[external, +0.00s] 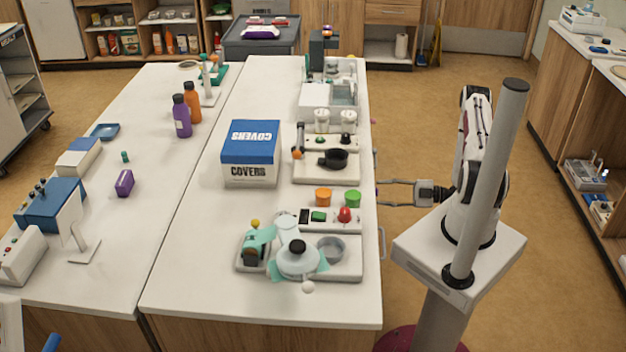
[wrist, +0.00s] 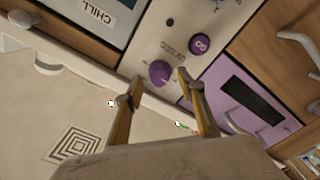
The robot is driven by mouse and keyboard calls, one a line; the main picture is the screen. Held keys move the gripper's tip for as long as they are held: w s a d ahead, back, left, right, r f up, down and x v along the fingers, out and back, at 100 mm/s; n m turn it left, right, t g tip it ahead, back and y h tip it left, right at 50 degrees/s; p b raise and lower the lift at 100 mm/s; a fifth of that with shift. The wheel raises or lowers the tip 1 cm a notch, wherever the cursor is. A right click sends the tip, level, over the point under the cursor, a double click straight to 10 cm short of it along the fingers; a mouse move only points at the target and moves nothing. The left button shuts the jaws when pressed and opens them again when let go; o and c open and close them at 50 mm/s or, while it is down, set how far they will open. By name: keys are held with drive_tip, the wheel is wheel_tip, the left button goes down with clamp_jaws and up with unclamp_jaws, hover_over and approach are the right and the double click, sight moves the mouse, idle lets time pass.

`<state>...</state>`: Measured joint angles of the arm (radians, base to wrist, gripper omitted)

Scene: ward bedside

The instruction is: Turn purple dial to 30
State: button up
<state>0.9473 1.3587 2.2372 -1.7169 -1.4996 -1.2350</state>
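A round purple dial (wrist: 160,73) sits on a pale panel in the wrist view, with small dark markings beside it that are too small to read. My gripper (wrist: 157,84) is open, with one fingertip to each side of the dial in the picture. I cannot tell whether either finger touches it. In the external view my gripper (external: 379,193) reaches level to the right side of the white counter, its two fingers apart. The dial's face cannot be made out there.
A second purple knob (wrist: 200,45) with a white mark is close by on the panel. A purple front with a dark window (wrist: 250,100) and handle adjoins it. A panel marked CHILL (wrist: 97,18) is left. Jars and appliances crowd the white counter (external: 200,270).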

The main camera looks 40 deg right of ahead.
drive_tip(key=shift+x, duration=0.9)
drive_tip(key=c, duration=1.1)
